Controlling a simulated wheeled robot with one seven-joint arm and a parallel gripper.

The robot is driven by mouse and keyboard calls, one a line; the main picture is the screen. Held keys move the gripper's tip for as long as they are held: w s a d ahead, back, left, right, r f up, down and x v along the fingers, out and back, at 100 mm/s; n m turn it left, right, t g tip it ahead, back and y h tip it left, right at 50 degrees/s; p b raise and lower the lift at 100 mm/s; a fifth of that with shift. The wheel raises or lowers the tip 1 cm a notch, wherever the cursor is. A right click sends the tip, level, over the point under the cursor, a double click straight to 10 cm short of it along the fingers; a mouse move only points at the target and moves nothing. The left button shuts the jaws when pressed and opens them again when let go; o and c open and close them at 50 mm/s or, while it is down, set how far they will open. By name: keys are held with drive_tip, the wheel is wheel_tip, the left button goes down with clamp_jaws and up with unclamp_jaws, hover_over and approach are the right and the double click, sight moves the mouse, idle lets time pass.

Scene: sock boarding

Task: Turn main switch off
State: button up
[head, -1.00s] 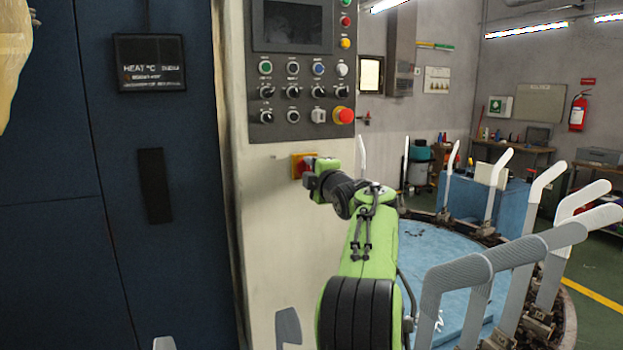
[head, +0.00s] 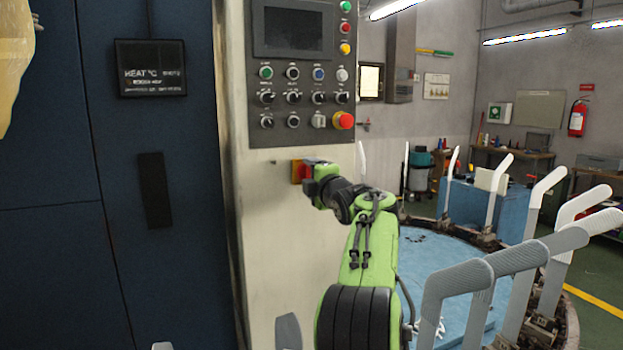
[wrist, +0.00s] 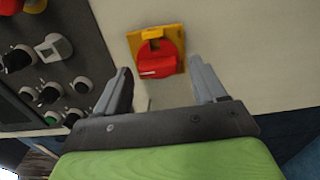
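The main switch is a red rotary knob (wrist: 155,62) on a yellow plate (wrist: 146,36), on the cream cabinet face below the control panel. In the wrist view it sits just beyond the fingertips, between them, with a pale line on its red face. In the head view the yellow plate (head: 296,172) shows, and my gripper (head: 312,170) covers much of the knob. My gripper also shows in the wrist view (wrist: 160,82); its two grey fingers are apart with nothing between them. I cannot tell whether a fingertip touches the switch.
The control panel (head: 300,130), with several knobs, buttons and a red emergency stop (head: 343,120), is just above the switch. A dark blue cabinet (head: 60,250) stands left. A round blue platform (head: 440,260) ringed by upright sock forms (head: 490,270) lies right of my arm.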

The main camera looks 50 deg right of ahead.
drive_tip(key=b+v, duration=0.3)
drive_tip(key=v, duration=1.2)
drive_tip(key=shift+s+a, duration=0.15)
drive_tip(key=shift+s, duration=0.2)
drive_tip(key=shift+f, duration=0.1)
